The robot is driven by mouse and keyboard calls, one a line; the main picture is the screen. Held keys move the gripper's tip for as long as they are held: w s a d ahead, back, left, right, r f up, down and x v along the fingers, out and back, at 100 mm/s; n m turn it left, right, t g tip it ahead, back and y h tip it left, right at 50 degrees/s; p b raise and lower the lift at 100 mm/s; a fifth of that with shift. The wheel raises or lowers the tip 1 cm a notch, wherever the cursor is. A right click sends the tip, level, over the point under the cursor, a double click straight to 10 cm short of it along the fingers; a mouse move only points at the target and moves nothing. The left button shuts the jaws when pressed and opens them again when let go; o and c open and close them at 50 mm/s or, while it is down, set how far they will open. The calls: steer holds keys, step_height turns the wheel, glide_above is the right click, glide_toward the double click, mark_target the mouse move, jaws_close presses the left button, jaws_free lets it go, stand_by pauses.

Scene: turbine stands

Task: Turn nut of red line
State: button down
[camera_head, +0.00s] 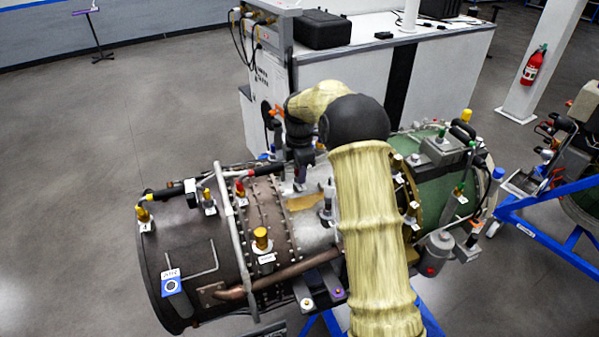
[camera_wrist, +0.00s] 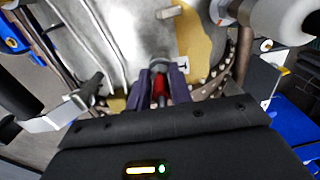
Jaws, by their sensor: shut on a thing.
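My gripper (camera_wrist: 160,88) reaches up to the engine surface in the wrist view, its two dark purple fingers close together. They are shut on a red line fitting (camera_wrist: 159,84), which shows as a red strip between them. A grey rounded end (camera_wrist: 159,64) sits just beyond the fingertips, against the engine casing. Most of the nut is hidden by the fingers. In the camera_head view, the turbine engine (camera_head: 190,243) lies across the middle, and my gripper (camera_head: 299,183) is at its upper side, small and partly hidden. A red-based fitting (camera_head: 240,189) stands farther left on the engine.
Yellow-capped fittings (camera_head: 261,239) and pipes stick up around the engine. A white bench with a black case (camera_head: 322,29) stands behind. A second engine on a blue stand (camera_head: 560,215) is at right.

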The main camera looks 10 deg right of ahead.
steer(key=m, duration=0.5)
steer(key=shift+s+f+m+b, duration=0.1)
steer(key=shift+s+m+b, duration=0.05)
steer(key=shift+m+b, duration=0.2)
stand_by(0.3)
steer(key=c, duration=1.2)
jaws_free()
steer(key=shift+c, duration=0.2)
steer(key=shift+r+b, duration=0.35)
steer(key=shift+r, duration=0.3)
step_height(320, 180, up, 16)
steer(key=b, duration=0.2)
